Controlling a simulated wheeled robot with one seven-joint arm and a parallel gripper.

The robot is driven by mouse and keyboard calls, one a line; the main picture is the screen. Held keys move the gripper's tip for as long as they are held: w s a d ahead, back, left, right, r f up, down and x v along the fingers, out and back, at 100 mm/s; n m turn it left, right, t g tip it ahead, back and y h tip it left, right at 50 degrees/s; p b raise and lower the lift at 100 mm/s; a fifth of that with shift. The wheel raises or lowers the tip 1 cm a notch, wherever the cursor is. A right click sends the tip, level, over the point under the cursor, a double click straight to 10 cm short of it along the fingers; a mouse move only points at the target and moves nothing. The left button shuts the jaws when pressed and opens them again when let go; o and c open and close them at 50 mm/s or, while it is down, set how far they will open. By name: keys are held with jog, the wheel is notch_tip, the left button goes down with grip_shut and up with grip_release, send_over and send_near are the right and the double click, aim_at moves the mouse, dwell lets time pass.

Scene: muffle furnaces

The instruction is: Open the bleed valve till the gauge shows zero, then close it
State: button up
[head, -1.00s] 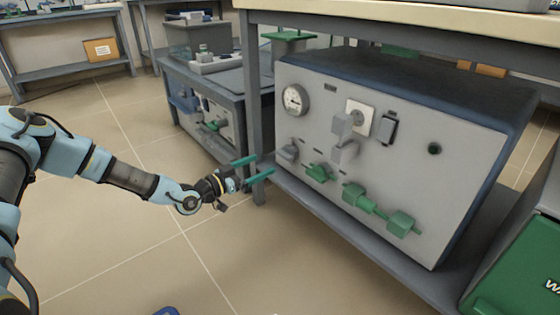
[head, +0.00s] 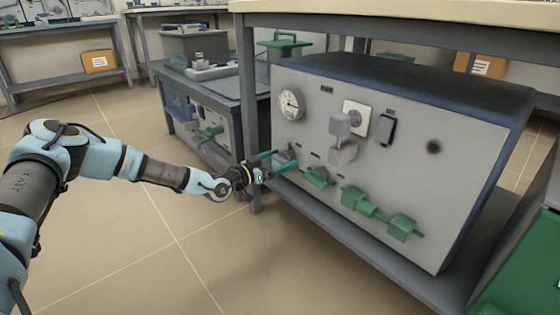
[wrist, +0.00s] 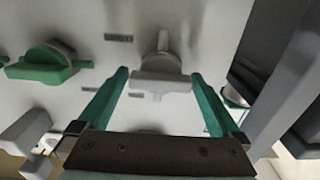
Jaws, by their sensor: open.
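The gauge (head: 291,103) is a round white dial at the upper left of the grey panel; its reading is too small to tell. Below it is a grey knob (head: 285,156), which also shows in the wrist view (wrist: 161,80). To its right is a green valve handle (head: 317,177), seen at left in the wrist view (wrist: 48,62). Which one is the bleed valve I cannot tell; the labels are unreadable. My gripper (head: 286,159) is open, its teal fingers one on each side of the grey knob in the wrist view (wrist: 160,76), with gaps on both sides.
Green fittings (head: 378,213) stick out at the lower right of the panel. A grey block fitting (head: 341,140), a white socket plate (head: 356,117) and a dark switch (head: 386,129) sit above. A table leg (head: 251,120) stands close to my gripper. The floor at left is clear.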

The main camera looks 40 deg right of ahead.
jog(key=c, duration=1.1)
jog(key=shift+c, duration=0.2)
jog(key=shift+m, duration=0.4)
jog(key=m+p, duration=0.1)
jog(key=m, duration=0.2)
jog(key=shift+m, duration=0.3)
jog(key=m, duration=0.4)
jog(key=shift+s+m+p, duration=0.1)
jog(key=shift+m+p, duration=0.2)
jog(key=m, duration=0.5)
jog(key=shift+f, duration=0.2)
jog(key=shift+a+m+b, duration=0.1)
jog(key=shift+m+b, duration=0.4)
jog(key=shift+m, duration=1.5)
jog(key=o, duration=1.1)
